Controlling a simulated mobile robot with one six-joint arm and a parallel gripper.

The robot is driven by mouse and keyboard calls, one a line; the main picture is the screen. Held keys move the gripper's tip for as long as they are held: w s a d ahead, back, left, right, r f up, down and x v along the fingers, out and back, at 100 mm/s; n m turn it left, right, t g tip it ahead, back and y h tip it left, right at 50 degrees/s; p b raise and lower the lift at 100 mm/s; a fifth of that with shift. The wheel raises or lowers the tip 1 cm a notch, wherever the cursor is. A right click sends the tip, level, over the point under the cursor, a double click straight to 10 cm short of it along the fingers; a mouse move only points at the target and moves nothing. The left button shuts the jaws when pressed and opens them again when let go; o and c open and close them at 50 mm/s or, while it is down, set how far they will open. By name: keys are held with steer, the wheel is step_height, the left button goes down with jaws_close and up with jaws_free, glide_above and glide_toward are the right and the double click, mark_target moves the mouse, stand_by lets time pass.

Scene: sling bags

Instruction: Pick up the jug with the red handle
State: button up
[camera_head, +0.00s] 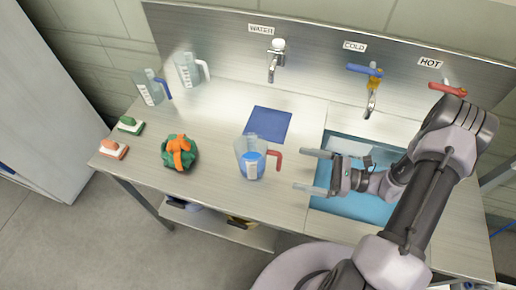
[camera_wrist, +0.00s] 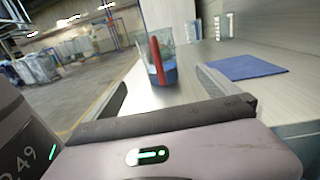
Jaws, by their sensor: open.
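The jug with the red handle (camera_head: 250,160) stands upright on the metal counter. It is clear with blue liquid inside, and its red handle points right toward my gripper. My gripper (camera_head: 308,171) is open and empty to the right of the jug, with its two fingers pointing at the handle and a small gap left between. The fingers (camera_wrist: 160,92) are spread apart.
A sink (camera_head: 345,206) lies under my gripper. A blue mat (camera_head: 269,124) is behind the jug. A blue-handled jug (camera_head: 148,89) and a white-handled jug (camera_head: 188,71) stand at the back left. A green and orange item (camera_head: 178,153) and two brushes (camera_head: 130,125) are left.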

mark_target(265, 162)
steer(key=b+x, duration=0.1)
steer(key=x, duration=0.8)
steer(key=shift+s+f, duration=0.1)
steer(key=shift+s, duration=0.05)
steer(key=x, duration=0.2)
steer(key=b+x, duration=0.1)
steer(key=x, duration=0.3)
steer(key=shift+f, duration=0.3)
steer(key=shift+d+r, duration=0.1)
steer(key=c, duration=1.7)
